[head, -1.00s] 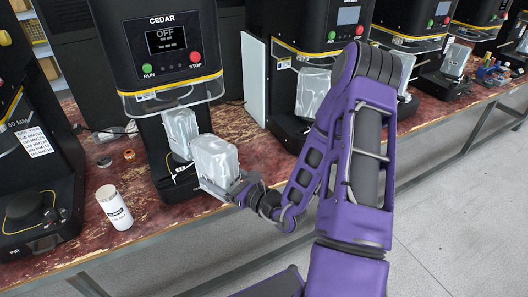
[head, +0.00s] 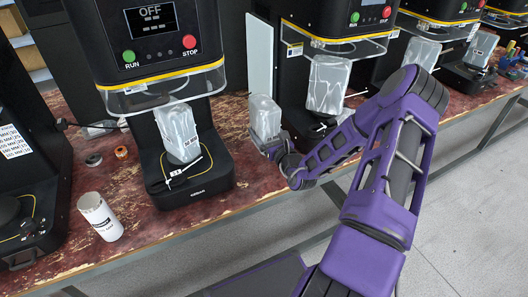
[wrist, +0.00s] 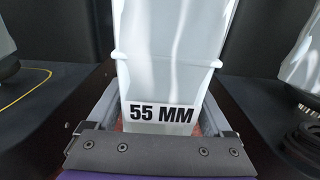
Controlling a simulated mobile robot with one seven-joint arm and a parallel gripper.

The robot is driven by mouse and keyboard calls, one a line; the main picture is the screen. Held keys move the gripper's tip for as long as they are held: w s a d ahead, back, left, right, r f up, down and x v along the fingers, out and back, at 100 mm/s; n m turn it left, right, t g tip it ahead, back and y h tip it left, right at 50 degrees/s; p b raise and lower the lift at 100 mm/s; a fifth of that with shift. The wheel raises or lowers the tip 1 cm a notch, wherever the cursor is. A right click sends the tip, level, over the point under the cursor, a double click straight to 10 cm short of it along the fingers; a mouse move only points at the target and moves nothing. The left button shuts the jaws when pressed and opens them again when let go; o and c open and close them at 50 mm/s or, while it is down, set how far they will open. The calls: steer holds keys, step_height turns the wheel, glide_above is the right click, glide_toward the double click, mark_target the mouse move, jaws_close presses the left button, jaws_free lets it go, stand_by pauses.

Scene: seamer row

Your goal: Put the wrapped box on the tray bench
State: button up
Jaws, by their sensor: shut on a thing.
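My gripper (head: 270,144) is shut on a grey-white wrapped box (head: 265,117) and holds it upright near the bench front, between two machines. In the wrist view the wrapped box (wrist: 168,75) stands between the two fingers (wrist: 158,108), with a "55 MM" label facing me. The fingertips are partly hidden by the box. Similar wrapped boxes stand on the CEDAR machine (head: 178,133) and on the machine to its right (head: 327,84). I cannot make out a separate tray bench in these views.
A worn red-brown bench (head: 125,187) carries a row of black machines. The machine with RUN and STOP buttons (head: 155,48) reads OFF. The grey floor (head: 470,210) at the right is clear.

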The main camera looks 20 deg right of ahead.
steer(key=shift+f+b, duration=0.6)
steer(key=shift+f, duration=2.45)
steer(key=shift+f, duration=0.15)
steer(key=o, duration=1.5)
steer(key=shift+s, duration=0.25)
steer(key=s+p, duration=0.1)
steer(key=s, duration=1)
steer(key=shift+s+d, duration=0.15)
steer(key=shift+s, duration=0.1)
